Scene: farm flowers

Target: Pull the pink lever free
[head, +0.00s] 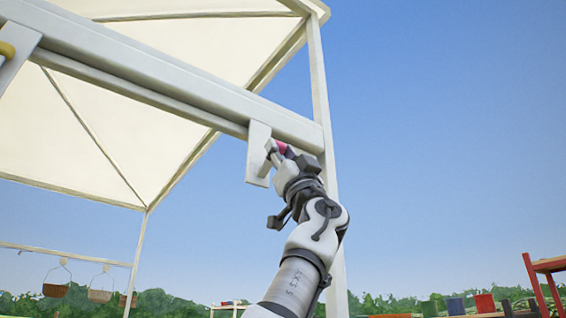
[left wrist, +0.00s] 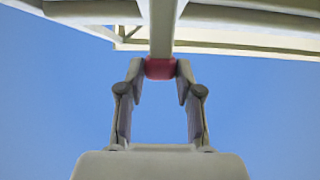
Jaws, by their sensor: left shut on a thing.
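The pink lever (head: 282,147) shows as a small pink end beside a light bracket (head: 259,152) under the white canopy beam. In the left wrist view the pink lever (left wrist: 160,68) sits between the two fingertips, at the lower end of a pale bar. My left gripper (head: 278,151) reaches up to it from below and is shut on it. Its fingers also show in the left wrist view (left wrist: 160,74), touching the pink part on both sides. Most of the lever is hidden by the fingers in the head view. My right gripper is not in view.
The canopy beam (head: 170,77) runs just above the gripper, and a white post (head: 322,90) stands close behind my arm. Baskets (head: 100,295) hang from a rail at the lower left. A red table (head: 548,264) stands at the lower right. Open sky lies to the right.

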